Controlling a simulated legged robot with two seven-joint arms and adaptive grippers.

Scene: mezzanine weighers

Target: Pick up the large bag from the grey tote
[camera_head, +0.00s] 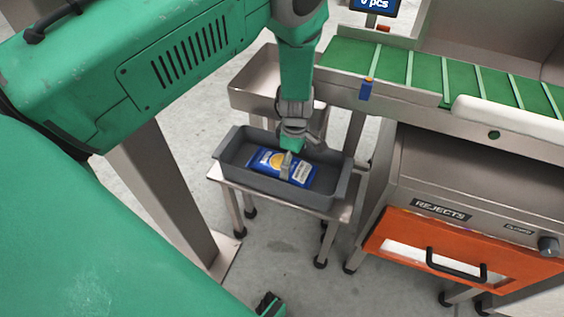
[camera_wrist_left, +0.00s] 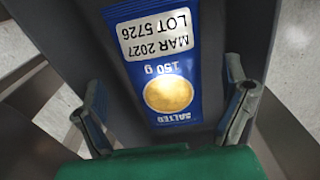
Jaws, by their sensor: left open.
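The large bag (camera_head: 302,174) is blue with a yellow disc and a white label. It lies flat in the grey tote (camera_head: 230,152), which sits on a small metal stand. My left gripper (camera_head: 303,151) is open above the bag, reaching down into the tote, and partly hides it. In the left wrist view the bag (camera_wrist_left: 168,62) lies between the two spread fingers of the left gripper (camera_wrist_left: 168,110); no grip on it shows. The wrist view reads "150 g", "MAR 2027" and "LOT 5726" on it.
A metal tray (camera_head: 262,85) stands just behind the tote. A green cleated conveyor (camera_head: 425,72) runs at the upper right. A metal cabinet with an orange "REJECTS" drawer (camera_head: 400,232) stands close to the tote's right. Left of the stand the floor is open up to a metal post (camera_head: 165,190).

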